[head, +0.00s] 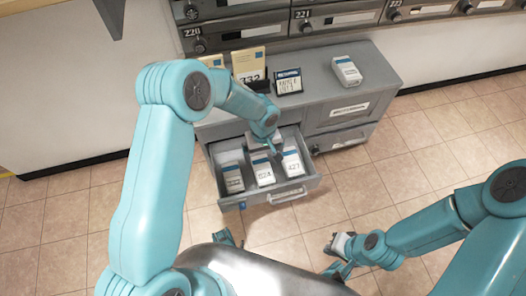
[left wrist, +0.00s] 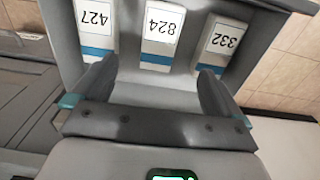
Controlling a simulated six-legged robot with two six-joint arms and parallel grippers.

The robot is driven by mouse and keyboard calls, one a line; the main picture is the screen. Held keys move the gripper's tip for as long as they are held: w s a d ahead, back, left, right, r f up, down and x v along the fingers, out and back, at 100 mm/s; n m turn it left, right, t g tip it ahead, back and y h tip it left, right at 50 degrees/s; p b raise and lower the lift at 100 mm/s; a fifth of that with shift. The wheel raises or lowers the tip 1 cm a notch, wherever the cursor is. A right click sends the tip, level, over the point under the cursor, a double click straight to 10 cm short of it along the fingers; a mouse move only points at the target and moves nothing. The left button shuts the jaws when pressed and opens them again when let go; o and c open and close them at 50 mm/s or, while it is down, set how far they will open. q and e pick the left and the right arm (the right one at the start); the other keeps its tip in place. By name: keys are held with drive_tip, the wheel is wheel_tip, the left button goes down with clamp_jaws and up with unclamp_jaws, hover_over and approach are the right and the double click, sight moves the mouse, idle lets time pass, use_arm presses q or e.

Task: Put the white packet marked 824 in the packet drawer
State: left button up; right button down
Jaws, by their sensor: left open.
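The white packet marked 824 (head: 263,172) lies in the open packet drawer (head: 228,202), between two other white packets. It shows upside down in the left wrist view (left wrist: 160,32), with a blue band at its near end. My left gripper (head: 272,149) is over the drawer, close to the packet's back end. In the left wrist view, the left gripper (left wrist: 157,72) has its fingers apart with nothing between them. My right gripper (head: 338,246) is low at the right, away from the drawer, and its jaws are too small to read.
Packets marked 427 (head: 292,163) and 332 (left wrist: 223,42) lie on either side in the drawer. Numbered mailboxes (head: 335,17) stand behind. Tiled floor is clear to the right.

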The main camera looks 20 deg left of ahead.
use_arm(q)
wheel_tip(320, 180, up, 16)
drive_tip(key=p, duration=0.5)
drive_tip(key=shift+r, duration=0.2)
